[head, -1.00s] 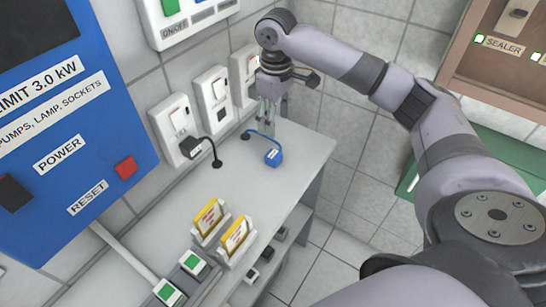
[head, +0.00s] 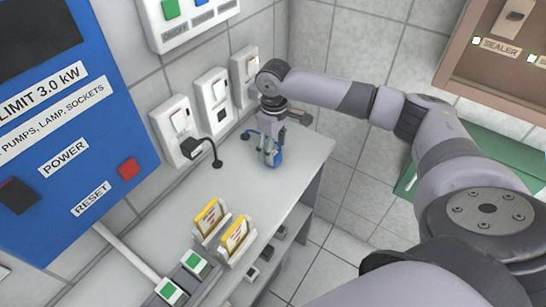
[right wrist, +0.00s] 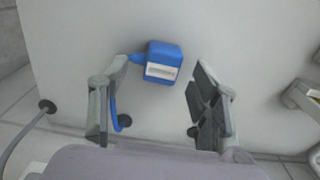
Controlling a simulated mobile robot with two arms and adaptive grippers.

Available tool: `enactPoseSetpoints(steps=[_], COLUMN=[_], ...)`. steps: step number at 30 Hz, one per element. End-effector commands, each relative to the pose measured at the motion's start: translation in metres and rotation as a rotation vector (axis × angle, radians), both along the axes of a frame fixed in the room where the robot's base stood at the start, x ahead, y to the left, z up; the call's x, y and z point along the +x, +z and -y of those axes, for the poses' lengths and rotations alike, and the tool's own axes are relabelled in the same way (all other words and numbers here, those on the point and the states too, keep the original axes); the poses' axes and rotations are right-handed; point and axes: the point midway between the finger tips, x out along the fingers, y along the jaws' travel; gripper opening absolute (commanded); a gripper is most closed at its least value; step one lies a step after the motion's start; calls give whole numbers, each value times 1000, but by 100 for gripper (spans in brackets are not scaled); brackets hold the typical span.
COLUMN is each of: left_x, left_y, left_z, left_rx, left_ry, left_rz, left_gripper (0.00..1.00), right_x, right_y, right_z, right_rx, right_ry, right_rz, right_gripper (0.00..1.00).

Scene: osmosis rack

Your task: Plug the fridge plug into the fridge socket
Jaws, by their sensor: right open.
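A blue plug (head: 279,155) with a blue cable lies on the grey-white bench, partly hidden behind my gripper. In the right wrist view the blue plug (right wrist: 165,60) shows a small white label too small to read. My right gripper (head: 269,153) points down over it. In the right wrist view its open fingers (right wrist: 158,76) stand on either side of the plug's near end, with gaps. Three wall sockets with switches stand behind: the near one (head: 168,116) holds a black plug (head: 190,147); the middle (head: 211,92) and far (head: 241,66) ones look empty. I cannot tell which is the fridge's.
Two yellow cards in white holders (head: 233,238) stand on the front of the bench (head: 240,188). A blue power panel (head: 75,130) hangs at the left. A white on/off box (head: 160,35) is above the sockets. The bench's right edge drops to the floor.

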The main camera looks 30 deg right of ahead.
Motion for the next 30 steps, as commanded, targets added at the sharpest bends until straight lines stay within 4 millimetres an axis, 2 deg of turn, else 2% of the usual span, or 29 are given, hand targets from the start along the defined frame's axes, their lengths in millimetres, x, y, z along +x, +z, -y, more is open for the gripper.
enactPoseSetpoints(steps=[3,7,19,30], left_x=[0,0,2,3], left_y=[6,7,7,7], left_z=[0,0,0,0], left_rx=[0,0,0,0], left_ry=[0,0,0,0], left_rz=[0,1,3,5], left_gripper=[40,40,40,40], right_x=[-1,-1,0,-1], right_y=[-19,-32,-35,-35], right_z=[-4,-3,-3,-3], right_rx=[0,0,0,0], right_ry=[0,0,0,0], right_rz=[-4,-1,0,0], right_gripper=[57,57,56,31])
